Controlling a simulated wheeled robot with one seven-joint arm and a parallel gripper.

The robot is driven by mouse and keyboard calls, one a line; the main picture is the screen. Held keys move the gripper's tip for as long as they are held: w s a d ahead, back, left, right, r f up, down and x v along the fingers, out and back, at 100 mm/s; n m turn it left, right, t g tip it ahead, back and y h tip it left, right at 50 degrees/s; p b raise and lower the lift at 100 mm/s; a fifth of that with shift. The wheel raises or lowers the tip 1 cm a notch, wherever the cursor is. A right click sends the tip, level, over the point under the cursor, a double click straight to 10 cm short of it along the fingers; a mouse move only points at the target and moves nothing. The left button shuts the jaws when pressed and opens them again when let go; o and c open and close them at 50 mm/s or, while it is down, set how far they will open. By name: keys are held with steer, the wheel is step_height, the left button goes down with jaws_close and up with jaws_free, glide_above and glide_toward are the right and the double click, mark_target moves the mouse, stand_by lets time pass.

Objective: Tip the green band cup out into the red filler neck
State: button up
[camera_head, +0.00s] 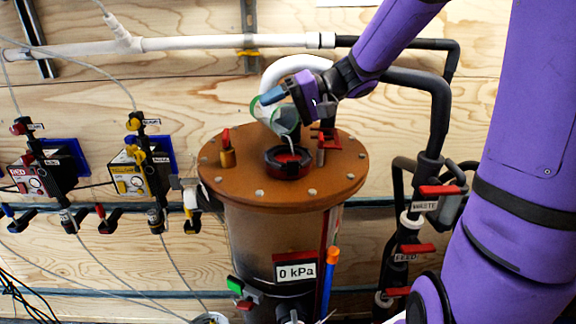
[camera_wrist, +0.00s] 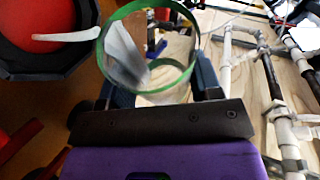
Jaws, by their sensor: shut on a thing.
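The green band cup (camera_head: 284,121) is tilted, with its mouth down toward the red filler neck (camera_head: 287,161) on the brown lid of the tank. A whitish stream runs from the cup down to the neck. In the wrist view the cup's green rim (camera_wrist: 191,84) faces the camera, some pale matter shows inside, and a white stream reaches over the red neck (camera_wrist: 30,25) at upper left. My gripper (camera_head: 287,97) is shut on the cup and holds it above the neck, apart from it. The gripper's fingers (camera_wrist: 158,82) show on both sides of the cup.
The brown tank lid (camera_head: 236,184) carries a small brass fitting with a red handle (camera_head: 227,150) left of the neck and another red-handled fitting (camera_head: 327,140) right of it. A white pipe (camera_head: 285,67) curves behind the cup. Dark pipes and valves stand at right.

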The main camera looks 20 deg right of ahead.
mark_target(279, 104)
steer(key=shift+s+f+n+t, duration=0.3)
steer(key=shift+f+n+t, duration=0.1)
steer(key=shift+n, duration=0.1)
stand_by(0.8)
steer(key=shift+s+r+n+t+y+p, duration=0.15)
steer(key=shift+r+n+t+y+p, duration=0.1)
steer(key=shift+r, duration=0.3)
steer(key=shift+s+r+n+t+y+p, duration=0.15)
steer(key=shift+r+n+y, duration=0.1)
steer(key=shift+r, duration=0.3)
steer(key=shift+s+d+r+n+t+y+p, duration=0.1)
steer(key=shift+s+r+n+t+y+p, duration=0.2)
steer(key=shift+s+n+t+y, duration=0.45)
steer(key=shift+s+d+r+n+t+y+p, duration=0.1)
steer(key=shift+s+r+n+t+y+p, duration=0.25)
steer(key=shift+n, duration=0.8)
stand_by(2.5)
steer(key=shift+s, duration=0.1)
stand_by(0.7)
steer(key=w+m, duration=0.1)
steer(key=m+g+h, duration=0.1)
steer(key=shift+w+a+f+m+g+h, duration=0.1)
steer(key=shift+w+f+m+g+h, duration=0.2)
steer(key=shift+w+f, duration=0.1)
